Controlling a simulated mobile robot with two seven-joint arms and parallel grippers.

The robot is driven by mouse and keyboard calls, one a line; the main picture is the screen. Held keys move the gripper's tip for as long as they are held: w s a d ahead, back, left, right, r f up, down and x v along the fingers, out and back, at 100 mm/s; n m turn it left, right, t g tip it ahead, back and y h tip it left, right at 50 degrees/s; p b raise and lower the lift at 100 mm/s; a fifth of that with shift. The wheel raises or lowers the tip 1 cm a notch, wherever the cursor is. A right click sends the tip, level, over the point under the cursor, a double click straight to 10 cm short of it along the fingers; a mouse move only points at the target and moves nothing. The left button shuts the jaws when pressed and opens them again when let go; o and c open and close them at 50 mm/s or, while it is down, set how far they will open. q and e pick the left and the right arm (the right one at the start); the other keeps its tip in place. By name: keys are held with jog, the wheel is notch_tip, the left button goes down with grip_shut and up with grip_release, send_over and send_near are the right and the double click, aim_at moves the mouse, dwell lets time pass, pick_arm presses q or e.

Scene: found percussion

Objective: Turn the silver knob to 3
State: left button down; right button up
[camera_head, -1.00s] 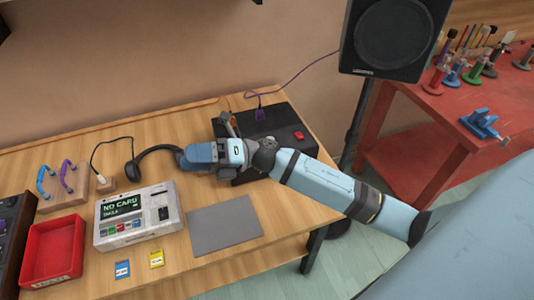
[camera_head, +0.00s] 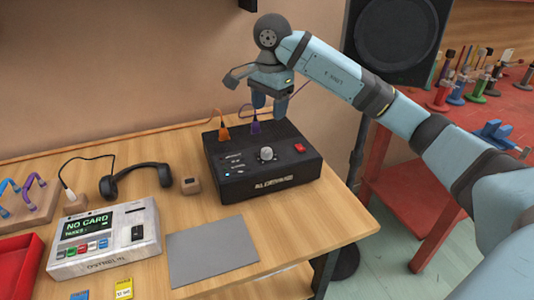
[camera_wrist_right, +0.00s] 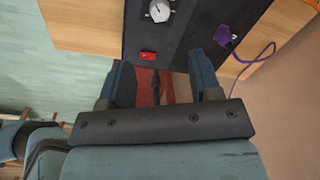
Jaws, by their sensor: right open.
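The silver knob (camera_head: 266,154) sits on top of a black box (camera_head: 230,182) on the wooden table. It also shows at the top edge of the right wrist view (camera_wrist_right: 158,10), partly cut off, with a pointer line on its face. Its scale is too small to read. My right gripper (camera_head: 269,104) is open and empty, raised above the back part of the box, apart from the knob. Its two fingers (camera_wrist_right: 160,78) are spread in the wrist view, with the knob beyond them. My left gripper is not in view.
A red button (camera_head: 300,147) is right of the knob. An orange plug (camera_head: 222,133) and a purple plug (camera_head: 254,127) with cables stand at the box's back. Black headphones (camera_head: 138,180), a card device (camera_head: 104,240) and a grey mat (camera_head: 212,250) lie left and in front.

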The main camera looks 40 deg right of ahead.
aim_at(267, 150)
jog(key=f, duration=0.4)
jog(key=f+b, duration=0.1)
jog(key=f, duration=0.3)
jog(key=f+b, duration=0.1)
jog(key=f, duration=0.3)
jog(key=shift+w+a+f, duration=0.1)
jog(key=shift+w+f, duration=0.2)
jog(key=shift+f, duration=0.05)
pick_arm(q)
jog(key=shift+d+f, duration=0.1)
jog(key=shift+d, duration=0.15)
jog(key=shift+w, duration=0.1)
pick_arm(e)
jog(key=shift+c, duration=0.5)
jog(key=c, duration=0.8)
jog(key=shift+c, duration=0.2)
